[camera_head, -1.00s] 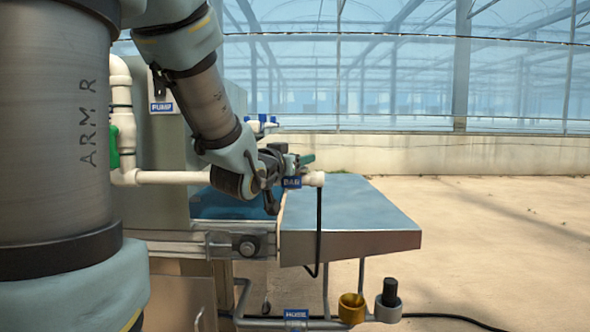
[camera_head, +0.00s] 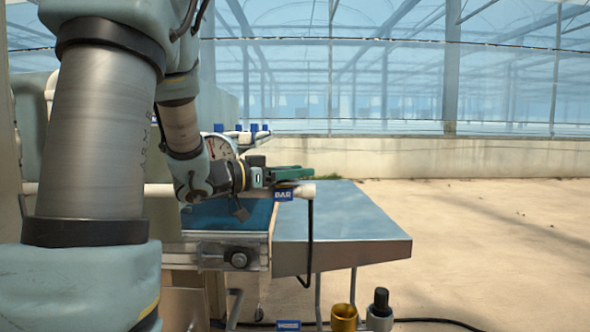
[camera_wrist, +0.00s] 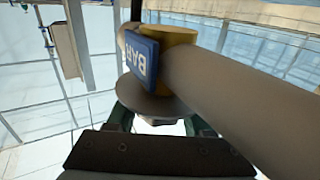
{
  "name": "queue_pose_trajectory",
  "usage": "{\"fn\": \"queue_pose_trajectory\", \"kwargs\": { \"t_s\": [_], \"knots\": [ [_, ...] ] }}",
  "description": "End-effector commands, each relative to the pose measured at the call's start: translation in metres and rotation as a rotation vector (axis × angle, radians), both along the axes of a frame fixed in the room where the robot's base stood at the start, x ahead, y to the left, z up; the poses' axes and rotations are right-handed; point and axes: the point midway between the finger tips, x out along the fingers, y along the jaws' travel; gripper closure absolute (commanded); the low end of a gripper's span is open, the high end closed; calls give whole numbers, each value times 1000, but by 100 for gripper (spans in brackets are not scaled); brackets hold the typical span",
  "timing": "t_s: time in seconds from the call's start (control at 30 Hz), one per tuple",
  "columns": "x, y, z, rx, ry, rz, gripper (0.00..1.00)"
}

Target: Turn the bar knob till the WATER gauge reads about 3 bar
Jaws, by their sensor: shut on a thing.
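The blue BAR label (camera_head: 283,195) hangs on the white pipe end beside the conveyor. In the wrist view the BAR label (camera_wrist: 142,58) sits against a brass fitting (camera_wrist: 178,36) on the pipe, with a grey round disc (camera_wrist: 150,98) by it. My gripper (camera_head: 292,173) is at the pipe end just above the label, its green fingers shut on the bar knob. In the wrist view my gripper (camera_wrist: 158,120) has a green finger on each side below the disc; the knob is mostly hidden. A round white gauge (camera_head: 221,147) shows partly behind my wrist; its reading is not legible.
A brass cup (camera_head: 344,316) and a grey holder (camera_head: 380,312) stand low in front, near the HOSE label (camera_head: 289,325). Open floor lies to the right.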

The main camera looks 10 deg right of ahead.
Motion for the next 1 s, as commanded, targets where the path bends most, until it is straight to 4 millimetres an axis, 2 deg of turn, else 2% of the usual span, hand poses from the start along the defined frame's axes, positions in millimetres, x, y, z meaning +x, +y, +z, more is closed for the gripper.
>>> {"fn": "queue_pose_trajectory", "kwargs": {
  "t_s": [0.5, 0.53, 0.77, 1.0],
  "knots": [
    [0, -1, 4, -5, -6, -17, 100],
    [0, -1, 4, -6, -6, -17, 45],
    [0, -1, 2, -4, -4, -17, 20],
    [0, -1, 2, -2, -3, -17, 19]
  ]
}}
